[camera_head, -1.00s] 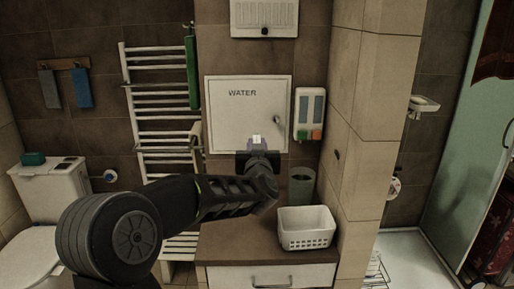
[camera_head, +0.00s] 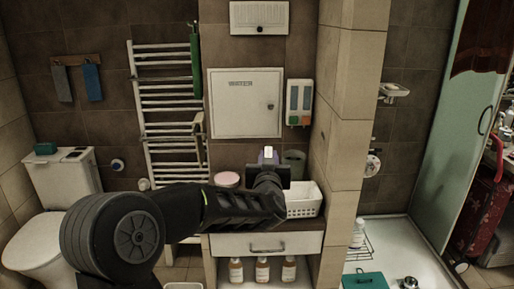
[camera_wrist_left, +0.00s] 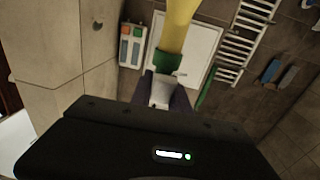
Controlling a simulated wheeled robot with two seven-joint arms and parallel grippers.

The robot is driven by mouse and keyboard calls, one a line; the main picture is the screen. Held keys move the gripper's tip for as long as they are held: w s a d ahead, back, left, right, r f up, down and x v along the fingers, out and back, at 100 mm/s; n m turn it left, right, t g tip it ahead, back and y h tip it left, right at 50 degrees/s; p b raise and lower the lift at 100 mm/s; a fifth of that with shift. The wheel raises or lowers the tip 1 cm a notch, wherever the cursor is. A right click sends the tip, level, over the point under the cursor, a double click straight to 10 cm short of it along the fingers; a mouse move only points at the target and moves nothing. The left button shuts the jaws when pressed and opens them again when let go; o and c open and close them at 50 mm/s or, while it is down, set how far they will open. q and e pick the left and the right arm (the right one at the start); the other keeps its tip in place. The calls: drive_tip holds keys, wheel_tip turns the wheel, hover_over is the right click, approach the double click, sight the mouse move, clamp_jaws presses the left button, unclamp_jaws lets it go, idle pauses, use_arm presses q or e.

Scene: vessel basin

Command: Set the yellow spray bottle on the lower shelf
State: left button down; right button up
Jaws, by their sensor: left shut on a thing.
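My left gripper (camera_head: 268,162) is over the counter in the head view, in front of the wall. In the left wrist view its dark fingers (camera_wrist_left: 164,92) are shut on the yellow spray bottle (camera_wrist_left: 178,28), near its white part and green collar. The yellow body runs out of the top of that view. In the head view the bottle is hidden behind my gripper and arm. The lower shelf (camera_head: 218,284) is the open space under the drawer; several brown bottles with white labels (camera_head: 262,270) stand there. My right gripper is not in view.
The counter holds a white basket (camera_head: 304,202), a pink round container (camera_head: 228,180) and a grey-green cup (camera_head: 294,164). The drawer front (camera_head: 300,243) is above the shelf opening. A tiled pillar (camera_head: 345,150) stands close on the right. A towel rack (camera_head: 170,110) is left.

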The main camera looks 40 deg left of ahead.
use_arm(q)
drive_tip(key=s+d+f+m+t+h, duration=0.1)
drive_tip(key=d+f+m+h, duration=0.2)
drive_tip(key=d+f, duration=0.7)
drive_tip(key=s+d+f+m+t+h, duration=0.2)
drive_tip(key=d+f+h, duration=0.4)
drive_tip(key=d+f, duration=0.5)
drive_tip(key=d+m, duration=0.1)
drive_tip(key=d, duration=0.2)
drive_tip(key=shift+s+m+h, duration=0.25)
drive_tip(key=shift+m+h, duration=0.05)
drive_tip(key=shift+h, duration=0.1)
drive_tip(key=shift+f, duration=0.1)
